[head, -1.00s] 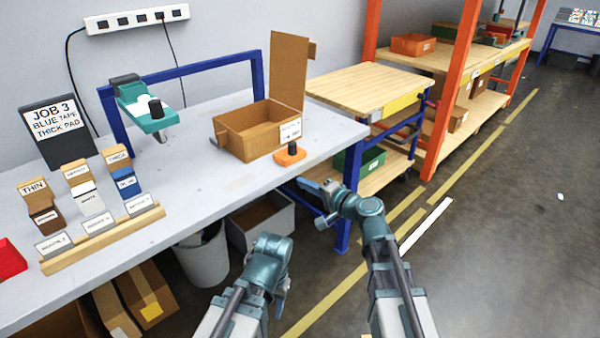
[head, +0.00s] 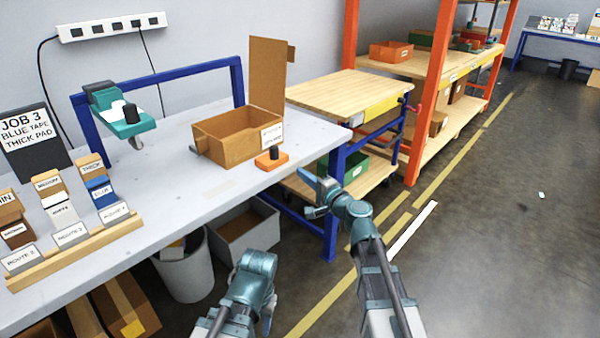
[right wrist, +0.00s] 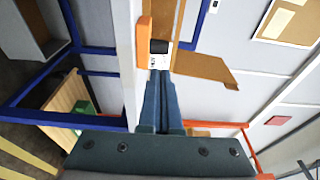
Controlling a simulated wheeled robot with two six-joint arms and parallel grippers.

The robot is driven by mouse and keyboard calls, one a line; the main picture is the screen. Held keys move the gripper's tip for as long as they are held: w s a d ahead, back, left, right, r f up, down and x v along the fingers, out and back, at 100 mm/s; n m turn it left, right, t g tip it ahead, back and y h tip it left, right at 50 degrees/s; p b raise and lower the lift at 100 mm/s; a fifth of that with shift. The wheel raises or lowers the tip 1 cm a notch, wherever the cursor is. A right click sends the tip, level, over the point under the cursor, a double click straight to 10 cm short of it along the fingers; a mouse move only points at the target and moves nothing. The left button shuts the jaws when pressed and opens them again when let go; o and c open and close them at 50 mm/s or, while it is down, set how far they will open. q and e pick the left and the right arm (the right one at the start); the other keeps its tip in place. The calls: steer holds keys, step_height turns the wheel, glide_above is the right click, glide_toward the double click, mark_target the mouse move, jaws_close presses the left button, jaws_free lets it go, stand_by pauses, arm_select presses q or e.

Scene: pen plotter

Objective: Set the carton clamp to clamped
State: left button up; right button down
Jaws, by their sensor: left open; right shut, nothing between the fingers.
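The carton clamp (head: 271,160) is a small orange block with a black knob, at the table's front edge beside the open brown carton (head: 215,150). In the right wrist view the clamp's orange block (right wrist: 143,45) and black knob (right wrist: 159,46) show just beyond my fingertips. My right gripper (head: 306,180) is shut and empty, off the table edge to the right of the clamp, with a gap in the head view. Its closed fingers (right wrist: 160,78) point toward the clamp. My left gripper (head: 268,312) is low in front of the table, mostly hidden by its own wrist.
A teal tape device (head: 125,122) stands behind on the grey table (head: 170,190). Labelled blocks sit in a wooden rack (head: 75,248) at left. A wooden-topped cart (head: 345,92) stands right of the table. A grey bin (head: 185,272) is below. The floor at right is open.

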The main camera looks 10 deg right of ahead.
glide_toward(274, 154)
steer(key=x, duration=0.3)
steer(key=d+x, duration=0.1)
steer(key=x, duration=0.1)
steer(key=shift+w, duration=0.25)
steer(key=shift+x, duration=0.85)
steer(key=shift+a, duration=0.1)
steer(key=x, duration=0.4)
steer(key=shift+a, duration=0.5)
steer(key=v, duration=1.4)
steer(key=shift+s, duration=0.25)
steer(key=shift+d, duration=0.15)
